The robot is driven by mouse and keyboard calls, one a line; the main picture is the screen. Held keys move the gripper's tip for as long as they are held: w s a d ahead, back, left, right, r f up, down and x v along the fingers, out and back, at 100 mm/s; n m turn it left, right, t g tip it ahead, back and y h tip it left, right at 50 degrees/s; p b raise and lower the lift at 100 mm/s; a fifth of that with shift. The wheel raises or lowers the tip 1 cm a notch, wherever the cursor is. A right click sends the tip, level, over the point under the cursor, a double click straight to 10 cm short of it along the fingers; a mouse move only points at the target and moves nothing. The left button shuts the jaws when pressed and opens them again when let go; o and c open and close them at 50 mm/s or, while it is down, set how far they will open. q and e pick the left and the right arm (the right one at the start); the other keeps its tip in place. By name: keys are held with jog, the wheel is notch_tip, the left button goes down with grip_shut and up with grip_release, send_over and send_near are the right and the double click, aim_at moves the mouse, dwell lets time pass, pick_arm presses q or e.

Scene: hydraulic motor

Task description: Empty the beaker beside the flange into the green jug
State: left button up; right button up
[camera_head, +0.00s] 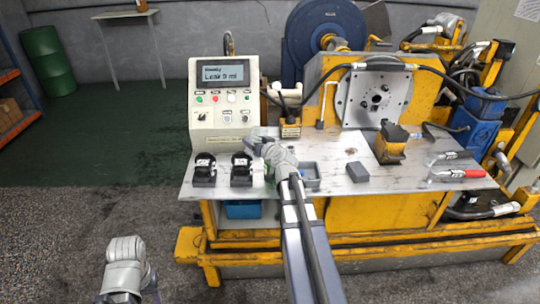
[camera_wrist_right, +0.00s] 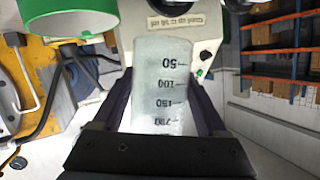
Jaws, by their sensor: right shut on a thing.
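My right gripper (camera_head: 258,140) is over the bench, in front of the control box. In the right wrist view it is shut on a clear beaker (camera_wrist_right: 162,85) with black graduation marks, held between the two dark fingers. The beaker is small and mostly hidden by the gripper in the head view. I cannot tell whether it holds liquid. A bright green vessel (camera_wrist_right: 75,22) with a pale inside, seemingly the jug, is cut off at the top left of the wrist view. I cannot make it out in the head view. The grey flange (camera_head: 378,96) is on the yellow machine. My left arm shows at lower left; its fingers are unclear.
The control box (camera_head: 219,105) stands behind the gripper. Two black clamp-like parts (camera_head: 222,170) are at the bench's left. A grey tray (camera_head: 311,174), a dark block (camera_head: 357,172), a yellow fixture (camera_head: 391,146) and a red-handled tool (camera_head: 460,173) are further right. Bare bench lies between them.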

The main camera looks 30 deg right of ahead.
dwell(0.3)
jog(key=shift+s+d+f+n+g+h+p, duration=0.15)
jog(key=shift+d+n+g+h+p, duration=0.2)
jog(key=shift+n, duration=0.25)
jog(key=shift+s+d+f+n+g+h, duration=0.15)
jog(key=shift+d+f+n+g+h, duration=0.1)
jog(key=shift+n+g, duration=0.15)
jog(key=shift+a+r+p, duration=0.1)
jog(key=shift+r+p, duration=0.05)
jog(key=shift+p, duration=0.15)
notch_tip(320, 180, up, 14)
jog(key=p, duration=1.4)
